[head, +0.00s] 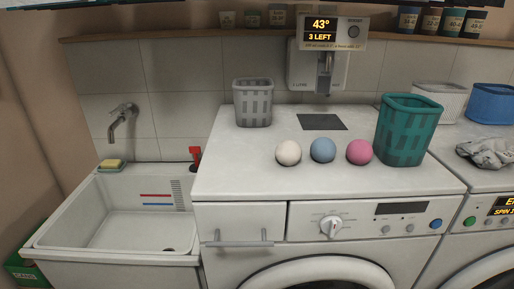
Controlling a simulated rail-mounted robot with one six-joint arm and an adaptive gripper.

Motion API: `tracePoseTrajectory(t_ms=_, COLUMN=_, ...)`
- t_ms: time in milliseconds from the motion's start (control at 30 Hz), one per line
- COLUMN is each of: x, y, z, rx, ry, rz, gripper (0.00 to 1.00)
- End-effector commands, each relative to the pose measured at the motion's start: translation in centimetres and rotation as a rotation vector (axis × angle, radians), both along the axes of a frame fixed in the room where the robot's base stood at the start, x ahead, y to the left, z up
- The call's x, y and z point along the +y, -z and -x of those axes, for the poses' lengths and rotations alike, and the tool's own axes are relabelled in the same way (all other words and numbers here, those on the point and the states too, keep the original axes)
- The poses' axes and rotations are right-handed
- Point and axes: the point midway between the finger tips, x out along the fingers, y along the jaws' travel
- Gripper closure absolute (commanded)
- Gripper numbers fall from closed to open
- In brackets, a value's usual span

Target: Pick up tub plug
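A red T-shaped piece with a dark base (195,157) stands at the back right corner of the white sink (60,216), close to the side of the washing machine. It looks like the tub plug, but it is small and I cannot be sure. A small dark drain hole (169,249) shows in the sink floor near the front right. My gripper is not in view.
A yellow sponge (111,164) lies on the sink's back rim below a wall tap (121,119). The washing machine top (240,170) carries a grey basket (253,103), three balls (323,150) and a green basket (406,132). A dispenser (322,70) hangs behind.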

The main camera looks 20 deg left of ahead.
Motion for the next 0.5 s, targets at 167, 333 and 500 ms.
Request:
tracePoseTrajectory(t_ms=167, x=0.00, y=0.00, z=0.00, rx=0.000, ry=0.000, rz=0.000, gripper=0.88)
tracePoseTrajectory(t_ms=333, x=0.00, y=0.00, z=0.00, rx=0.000, ry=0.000, rz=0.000, gripper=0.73)
tracePoseTrajectory(t_ms=500, x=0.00, y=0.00, z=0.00, rx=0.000, ry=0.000, rz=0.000, gripper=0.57)
